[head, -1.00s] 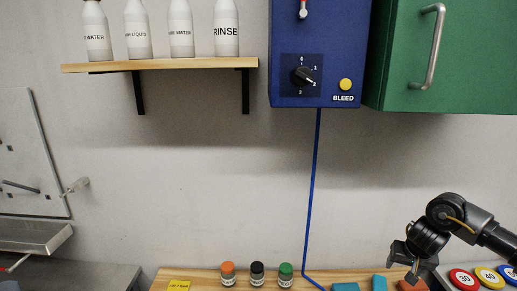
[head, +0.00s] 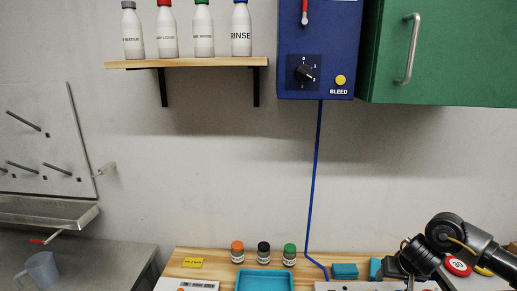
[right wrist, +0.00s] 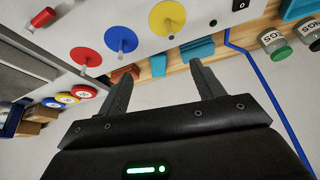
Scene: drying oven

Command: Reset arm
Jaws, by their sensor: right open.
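My right arm (head: 443,232) is black and comes in from the right edge of the head view, over the bench's right end. Its gripper points down, and its fingers are mostly cut off at the bottom of that view. In the right wrist view my right gripper (right wrist: 162,78) is open, with two dark fingers spread apart and nothing between them. My left arm and gripper show in neither view.
The wooden bench (head: 215,258) holds orange (head: 237,252), black (head: 263,254) and green (head: 289,255) capped jars and a blue tray (head: 265,281). A blue box (head: 293,87) and green cabinet (head: 440,60) hang above. A bottle shelf (head: 190,63) is at upper left.

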